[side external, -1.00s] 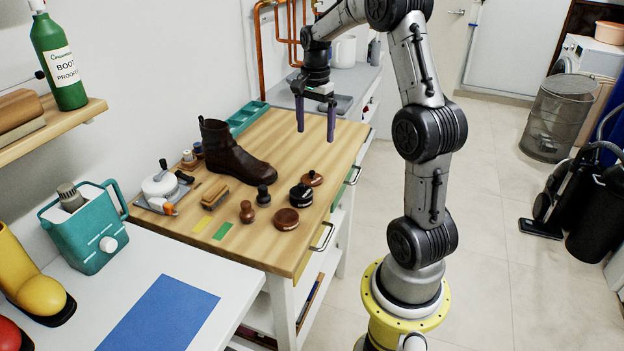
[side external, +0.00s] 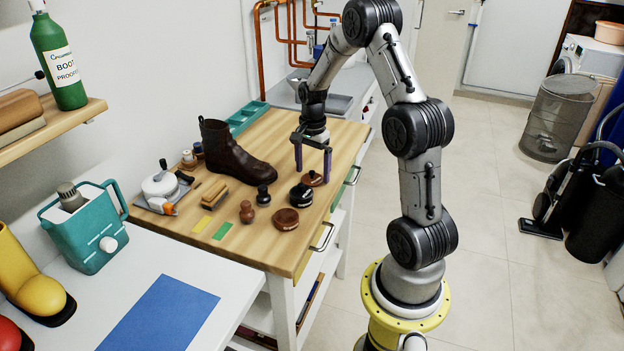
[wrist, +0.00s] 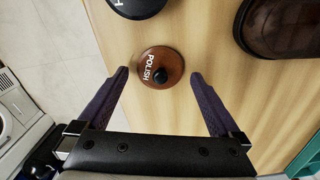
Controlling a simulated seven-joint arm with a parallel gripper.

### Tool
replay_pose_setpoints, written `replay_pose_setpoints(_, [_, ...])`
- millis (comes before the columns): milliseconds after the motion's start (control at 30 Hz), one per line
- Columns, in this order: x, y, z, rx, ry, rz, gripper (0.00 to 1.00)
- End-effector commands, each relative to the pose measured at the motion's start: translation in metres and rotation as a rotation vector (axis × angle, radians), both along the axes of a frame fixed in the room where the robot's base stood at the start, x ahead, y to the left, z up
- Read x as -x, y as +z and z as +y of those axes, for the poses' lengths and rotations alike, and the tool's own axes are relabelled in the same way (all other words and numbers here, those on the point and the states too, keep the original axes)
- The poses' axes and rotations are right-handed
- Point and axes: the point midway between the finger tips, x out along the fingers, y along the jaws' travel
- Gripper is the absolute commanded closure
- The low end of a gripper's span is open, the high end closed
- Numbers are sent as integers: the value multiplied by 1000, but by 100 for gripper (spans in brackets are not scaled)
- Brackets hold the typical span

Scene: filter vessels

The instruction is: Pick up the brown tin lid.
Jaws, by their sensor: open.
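The brown tin lid (side external: 309,181) is a round disc on the wooden bench, right of the boot. In the wrist view the lid (wrist: 150,58) has white "POLISH" lettering and a small black knob in its middle. My gripper (side external: 312,173) points down over the lid, and its fingers partly cover it in the side view. The gripper (wrist: 160,73) is open in the wrist view, with one finger on each side of the lid. Nothing is between the fingers in contact with them. The height of the fingertips above the bench is hard to tell.
A black tin (side external: 301,196) stands close to the lid. A brown tin (side external: 286,219) and a dark brown boot (side external: 232,155) are on the bench. A black knobbed item (side external: 263,196), a brown knobbed item (side external: 247,211) and a brush (side external: 213,193) stand farther left.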

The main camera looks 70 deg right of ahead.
Motion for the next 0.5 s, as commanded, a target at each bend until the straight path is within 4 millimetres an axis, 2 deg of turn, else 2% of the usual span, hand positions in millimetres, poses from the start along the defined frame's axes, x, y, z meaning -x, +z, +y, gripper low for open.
replay_pose_setpoints(100, [0, -8, 0, 0, -1, 0, 0])
replay_pose_setpoints(333, [0, -8, 0, 0, -1, 0, 2])
replay_pose_setpoints(500, [0, -8, 0, 0, -1, -1, 32])
